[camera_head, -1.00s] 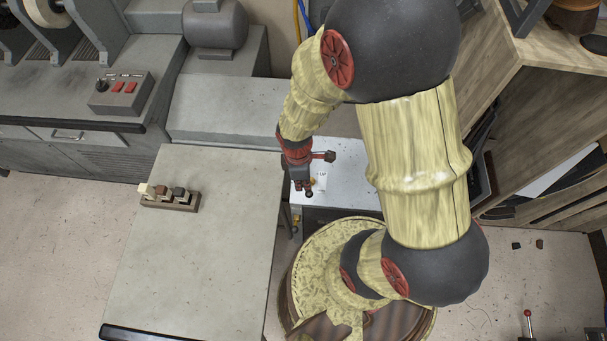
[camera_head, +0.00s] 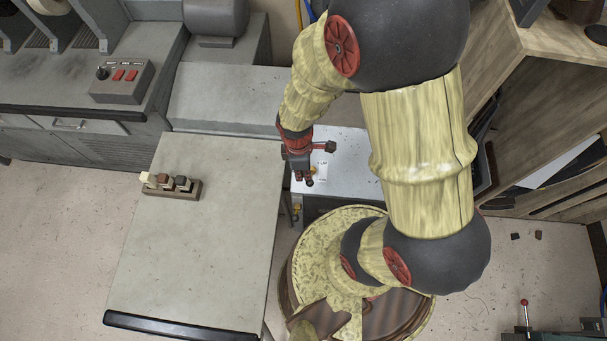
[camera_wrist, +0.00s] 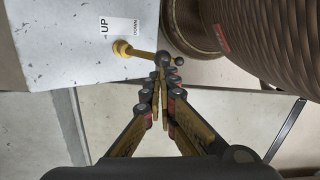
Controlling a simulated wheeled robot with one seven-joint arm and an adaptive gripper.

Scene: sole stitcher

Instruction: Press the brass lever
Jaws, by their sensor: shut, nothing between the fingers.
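The brass lever (camera_wrist: 140,52) shows in the wrist view as a short yellow rod. It sticks out from the edge of a pale grey panel (camera_wrist: 60,35), beside a white label (camera_wrist: 119,27) reading UP and DOWN. A dark ball (camera_wrist: 164,59) is at its outer end, with a smaller ball just right of it. My gripper (camera_wrist: 161,78) is shut and empty, its fingertips right by the dark ball. I cannot tell whether they touch. In the head view my gripper (camera_head: 306,180) is over the front of the panel, and the lever is too small to make out clearly.
A grey table (camera_head: 200,240) with a small rack of pegs (camera_head: 172,187) stands left of my gripper. A control box with red buttons (camera_head: 122,80) is on the bench at upper left. Wooden shelving (camera_head: 545,100) is at the right.

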